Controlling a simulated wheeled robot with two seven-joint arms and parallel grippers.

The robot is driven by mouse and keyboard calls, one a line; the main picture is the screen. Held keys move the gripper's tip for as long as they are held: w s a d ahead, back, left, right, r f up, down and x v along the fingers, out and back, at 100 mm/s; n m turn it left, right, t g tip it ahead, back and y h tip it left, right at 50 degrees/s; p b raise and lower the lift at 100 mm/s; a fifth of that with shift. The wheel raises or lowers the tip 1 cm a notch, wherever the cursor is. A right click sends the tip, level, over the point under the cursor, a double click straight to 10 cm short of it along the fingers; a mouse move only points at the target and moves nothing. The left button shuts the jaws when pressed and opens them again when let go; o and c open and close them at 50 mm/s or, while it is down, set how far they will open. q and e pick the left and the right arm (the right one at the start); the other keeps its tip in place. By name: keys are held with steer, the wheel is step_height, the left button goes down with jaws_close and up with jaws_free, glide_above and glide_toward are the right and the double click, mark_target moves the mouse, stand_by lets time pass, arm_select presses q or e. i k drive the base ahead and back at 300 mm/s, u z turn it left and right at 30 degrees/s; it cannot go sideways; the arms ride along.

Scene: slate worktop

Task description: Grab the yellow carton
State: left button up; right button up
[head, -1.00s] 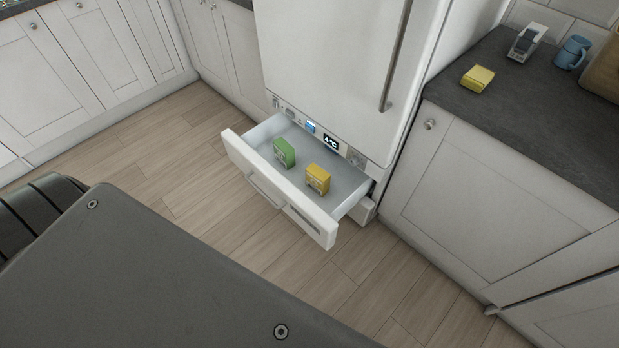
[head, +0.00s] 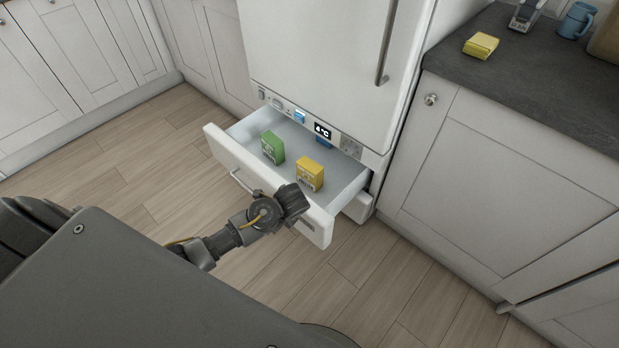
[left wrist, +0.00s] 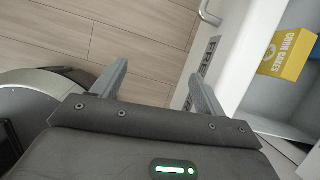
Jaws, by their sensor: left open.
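The yellow carton (head: 309,173) stands in the open fridge drawer (head: 350,192), right of a green carton (head: 272,147). My right gripper is not seen.
The drawer's white front panel (head: 262,180) with its bar handle lies under my left arm. A yellow block-like item (head: 481,45), a blue mug (head: 577,20) and a small device (head: 526,15) stand on the dark worktop (head: 520,80). Wooden floor around the drawer is clear.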

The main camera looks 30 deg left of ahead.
mark_target(310, 173)
steer(key=i, duration=1)
